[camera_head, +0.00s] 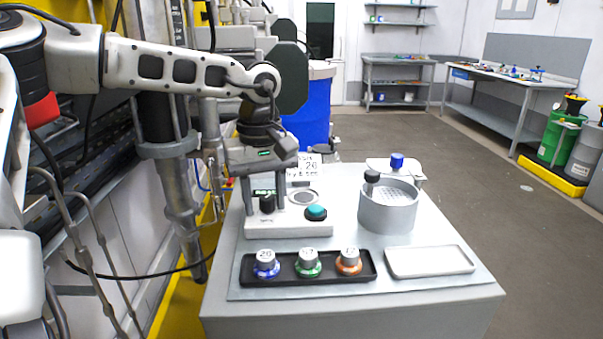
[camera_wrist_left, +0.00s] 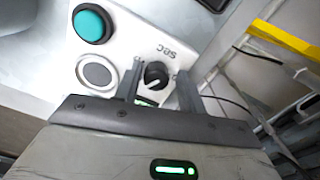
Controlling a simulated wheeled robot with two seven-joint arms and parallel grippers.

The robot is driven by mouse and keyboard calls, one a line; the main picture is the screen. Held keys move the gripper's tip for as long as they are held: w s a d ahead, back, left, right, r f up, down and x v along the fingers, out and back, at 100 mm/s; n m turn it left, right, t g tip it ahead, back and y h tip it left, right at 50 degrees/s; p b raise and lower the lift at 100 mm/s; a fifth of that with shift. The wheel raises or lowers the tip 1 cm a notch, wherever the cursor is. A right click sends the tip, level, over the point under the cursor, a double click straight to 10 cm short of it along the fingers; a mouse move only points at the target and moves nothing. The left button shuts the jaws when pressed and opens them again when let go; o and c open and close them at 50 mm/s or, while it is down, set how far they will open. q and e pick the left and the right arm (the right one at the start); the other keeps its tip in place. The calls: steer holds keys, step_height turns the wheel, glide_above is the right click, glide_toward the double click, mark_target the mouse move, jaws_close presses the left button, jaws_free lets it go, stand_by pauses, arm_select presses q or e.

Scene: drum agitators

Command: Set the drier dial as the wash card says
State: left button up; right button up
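The drier (camera_head: 290,229) is a pale unit on the bench with a black dial (camera_head: 267,204), a teal button (camera_head: 316,212) and a round grey disc. The dial (camera_wrist_left: 157,74) has a white pointer mark and "SEC" lettering beside it in the left wrist view; its setting is not readable. My left gripper (camera_head: 266,188) points down over the dial. In the left wrist view its two fingers (camera_wrist_left: 160,90) stand apart on either side of the dial, with gaps visible. The wash card (camera_head: 303,170) stands behind, partly hidden; "20" and "SEC" are partly legible. My right gripper is not in view.
A black tray (camera_head: 285,279) holds three numbered pots with blue, green and orange bases. A white tray (camera_head: 430,261) lies empty at right. A grey round vessel (camera_head: 388,212) stands behind it, near a blue-capped item (camera_head: 397,161). A blue drum (camera_head: 308,110) stands beyond.

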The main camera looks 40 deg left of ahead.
mark_target(265, 198)
arm_select(q)
step_height(265, 198, up, 6)
steer(key=p, duration=0.3)
steer(key=shift+p, duration=0.3)
steer(key=shift+f, duration=0.1)
